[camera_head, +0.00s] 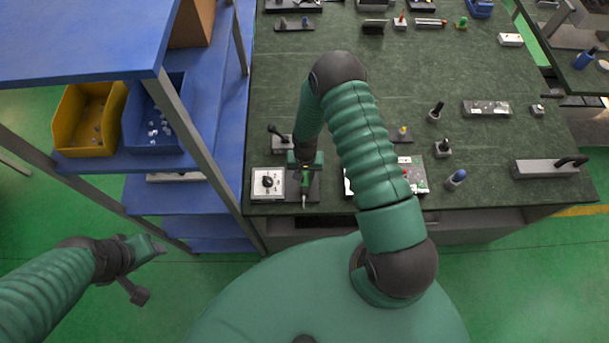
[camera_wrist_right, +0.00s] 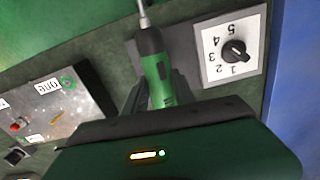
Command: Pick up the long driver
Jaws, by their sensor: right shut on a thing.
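The long driver (camera_wrist_right: 154,68) has a green and black handle and a silver shaft. In the right wrist view it lies between the fingers of my right gripper (camera_wrist_right: 158,98), which is shut on its handle. In the head view the driver (camera_head: 304,186) shows below my right gripper (camera_head: 304,168) at the table's near left edge, over a dark grey block; I cannot tell if it is lifted. My left gripper (camera_head: 150,250) hangs over the green floor at the lower left, away from the table; its finger gap is unclear.
A white dial panel (camera_head: 267,183) sits just left of the driver. A board with small parts (camera_head: 416,178) is to the right, partly behind my right arm. The blue shelf (camera_head: 200,192) borders the table's left. Bare green tabletop (camera_head: 470,75) lies farther back.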

